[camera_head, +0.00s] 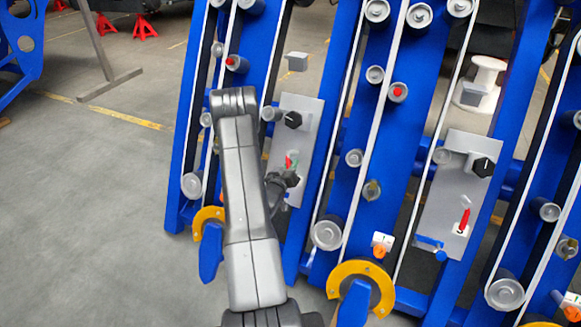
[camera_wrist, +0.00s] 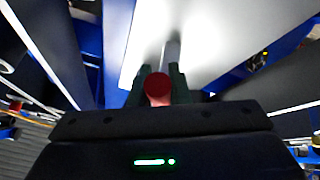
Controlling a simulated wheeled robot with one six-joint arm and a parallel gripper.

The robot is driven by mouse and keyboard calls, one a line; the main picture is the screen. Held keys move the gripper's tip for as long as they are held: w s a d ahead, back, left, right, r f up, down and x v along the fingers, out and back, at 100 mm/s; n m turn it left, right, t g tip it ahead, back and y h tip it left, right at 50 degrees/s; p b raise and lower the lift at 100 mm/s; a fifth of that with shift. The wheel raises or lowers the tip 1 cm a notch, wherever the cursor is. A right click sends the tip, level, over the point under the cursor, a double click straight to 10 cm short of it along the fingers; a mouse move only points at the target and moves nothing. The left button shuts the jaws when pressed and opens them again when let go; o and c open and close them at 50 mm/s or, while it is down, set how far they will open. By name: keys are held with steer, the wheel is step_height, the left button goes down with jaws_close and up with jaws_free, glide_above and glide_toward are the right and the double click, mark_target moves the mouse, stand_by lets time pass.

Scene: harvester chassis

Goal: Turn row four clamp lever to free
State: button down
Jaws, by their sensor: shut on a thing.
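A red-tipped lever (camera_head: 289,162) stands on the grey plate (camera_head: 309,112) of the left blue row in the head view. My gripper (camera_head: 286,180) is at this lever, partly hidden by my own arm. In the wrist view the lever's round red end (camera_wrist: 158,85) sits between my two dark fingers, which are shut on it. A grey shaft (camera_wrist: 171,53) runs from it toward the pale plate (camera_wrist: 222,35). A second red lever (camera_head: 464,218) is on the right plate (camera_head: 437,200), apart from my gripper. I cannot read which row is four.
Black knobs stand on both plates, the left one (camera_head: 293,119) just above my gripper. Blue row frames (camera_head: 398,130) with rollers and white belts stand close on the right. Yellow ring parts (camera_head: 362,285) stick out low. Open grey floor (camera_head: 85,210) lies at left.

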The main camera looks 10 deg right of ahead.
steer(key=shift+d+r+n+y+b, duration=0.45)
steer(key=shift+n+y+b, duration=0.6)
steer(key=shift+n, duration=1.15)
steer(key=shift+d+r+n+y+b, duration=0.5)
steer(key=shift+n+y, duration=0.85)
steer(key=shift+n, duration=0.85)
steer(key=shift+d+r+n+y+b, duration=0.35)
steer(key=shift+n+y+b, duration=0.75)
steer(key=shift+n, duration=1.1)
steer(key=c, duration=1.4)
jaws_free()
steer(key=shift+o, duration=0.2)
